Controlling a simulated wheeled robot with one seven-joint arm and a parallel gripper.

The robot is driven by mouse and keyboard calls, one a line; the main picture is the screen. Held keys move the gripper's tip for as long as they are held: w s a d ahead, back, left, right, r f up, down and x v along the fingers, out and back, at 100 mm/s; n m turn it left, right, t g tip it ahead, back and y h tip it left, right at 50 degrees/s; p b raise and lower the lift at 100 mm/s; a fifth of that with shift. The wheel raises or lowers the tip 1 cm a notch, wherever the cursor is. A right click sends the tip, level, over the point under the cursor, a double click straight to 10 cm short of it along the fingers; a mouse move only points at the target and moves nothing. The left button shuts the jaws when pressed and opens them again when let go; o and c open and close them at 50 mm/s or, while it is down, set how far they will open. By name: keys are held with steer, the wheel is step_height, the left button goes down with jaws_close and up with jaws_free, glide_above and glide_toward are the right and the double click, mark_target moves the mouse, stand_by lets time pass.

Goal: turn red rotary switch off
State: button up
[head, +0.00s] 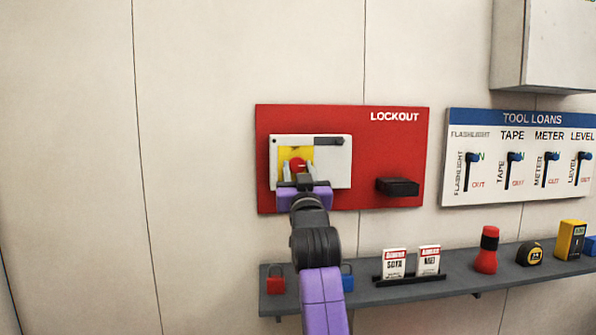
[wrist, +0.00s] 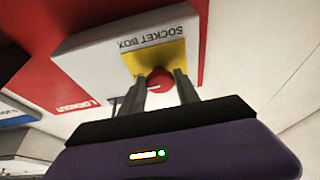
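The red rotary switch (head: 298,165) sits on a yellow plate (head: 286,154) on the front of a white box (head: 335,170), mounted on the red lockout board. In the wrist view the red switch (wrist: 160,78) shows between my fingertips, and the box (wrist: 95,55) reads "SOCKET BOX". My gripper (head: 299,172) has its two fingers apart, one on each side of the switch. In the wrist view my gripper (wrist: 160,86) points at the yellow plate (wrist: 150,60). I cannot tell whether the fingers touch the switch. The switch's lower part and its markings are hidden.
The red lockout board (head: 395,150) carries a black holder (head: 398,187). A grey shelf (head: 400,292) below bears red and blue padlocks, tags and several tools. A tool loans board (head: 530,190) hangs to the right, under a grey cabinet (head: 555,45). The wall at left is bare.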

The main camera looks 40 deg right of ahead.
jaws_close()
